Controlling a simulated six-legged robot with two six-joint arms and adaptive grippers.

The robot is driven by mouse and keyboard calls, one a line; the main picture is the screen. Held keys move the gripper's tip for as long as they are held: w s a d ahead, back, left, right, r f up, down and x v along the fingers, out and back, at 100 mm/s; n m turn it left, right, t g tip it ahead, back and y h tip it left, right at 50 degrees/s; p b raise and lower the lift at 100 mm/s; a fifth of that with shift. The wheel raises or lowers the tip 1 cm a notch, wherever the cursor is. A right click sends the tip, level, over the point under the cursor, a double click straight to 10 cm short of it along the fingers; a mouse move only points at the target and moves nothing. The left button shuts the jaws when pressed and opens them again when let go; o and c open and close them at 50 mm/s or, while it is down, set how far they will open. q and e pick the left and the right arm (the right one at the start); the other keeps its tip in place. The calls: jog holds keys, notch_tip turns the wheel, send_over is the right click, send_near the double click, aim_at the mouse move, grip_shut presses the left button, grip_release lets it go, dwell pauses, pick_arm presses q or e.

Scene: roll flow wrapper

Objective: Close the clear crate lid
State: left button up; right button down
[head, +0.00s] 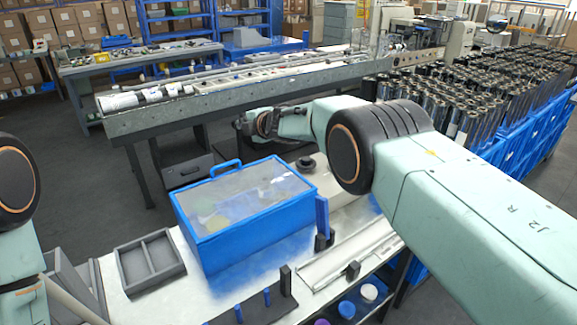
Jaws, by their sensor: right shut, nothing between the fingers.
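The blue crate (250,232) stands on the white worktop. Its clear lid (240,195) lies flat over the crate's top, with a blue frame around it, and looks closed. Some yellowish contents show dimly through the lid. A blue handle (226,168) stands up at the lid's far left edge. My right gripper (243,124) is shut and empty. It appears above and beyond the crate's far edge, apart from the lid. My left arm shows at the left edge, but its gripper is not in view.
A grey divided tray (150,262) sits left of the crate. A dark rack with blue pegs (266,296) and an upright blue piece (322,215) stand at the front and right. A long conveyor bench (200,112) runs behind. Blue crates of dark rolls (500,135) fill the right.

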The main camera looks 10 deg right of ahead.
jog(key=shift+s+r, duration=0.15)
jog(key=shift+s, duration=0.1)
